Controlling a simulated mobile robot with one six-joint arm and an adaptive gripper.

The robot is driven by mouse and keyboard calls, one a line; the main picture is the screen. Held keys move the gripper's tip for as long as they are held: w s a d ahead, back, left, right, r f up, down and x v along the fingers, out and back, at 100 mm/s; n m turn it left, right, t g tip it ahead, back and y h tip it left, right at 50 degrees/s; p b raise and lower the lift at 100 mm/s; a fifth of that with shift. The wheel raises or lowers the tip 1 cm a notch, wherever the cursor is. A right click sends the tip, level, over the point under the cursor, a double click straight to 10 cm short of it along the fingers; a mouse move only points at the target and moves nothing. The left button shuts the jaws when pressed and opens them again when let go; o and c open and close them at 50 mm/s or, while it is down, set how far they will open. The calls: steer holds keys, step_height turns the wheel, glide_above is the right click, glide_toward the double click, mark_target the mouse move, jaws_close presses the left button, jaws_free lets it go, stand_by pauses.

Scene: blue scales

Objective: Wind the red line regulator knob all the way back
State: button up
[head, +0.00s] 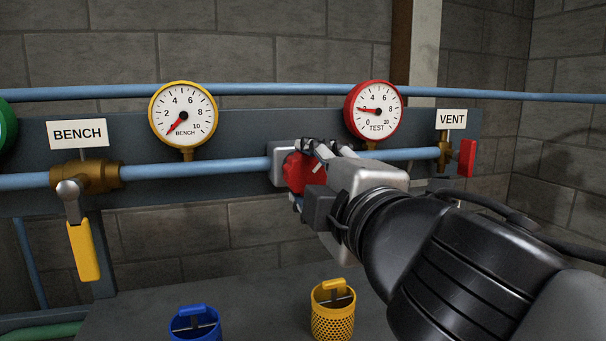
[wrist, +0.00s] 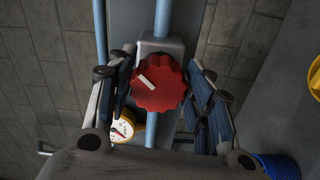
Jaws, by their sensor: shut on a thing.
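The red regulator knob (wrist: 158,84) is a scalloped disc with a white mark on its face. It sits on a grey regulator body (head: 283,152) in the blue pipe. My gripper (head: 302,172) is at the knob, with one finger on each side of it in the wrist view (wrist: 159,88), shut on it. In the head view the red knob (head: 298,173) is partly hidden by my gripper. The red-rimmed TEST gauge (head: 375,110) above right has its needle pointing left, near 2.
A yellow-rimmed BENCH gauge (head: 183,114) reads near 0. A BENCH valve with a yellow lever (head: 84,250) hangs at left; a red-handled VENT valve (head: 467,158) is at right. Blue (head: 195,323) and yellow (head: 333,312) baskets stand on the surface below.

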steer(key=n, duration=0.4)
steer(key=shift+r+n, duration=0.2)
steer(key=shift+n, duration=0.1)
steer(key=shift+a+r+n, duration=0.1)
steer(key=shift+n, duration=1.8)
steer(key=o, duration=1)
steer(key=shift+o, duration=0.2)
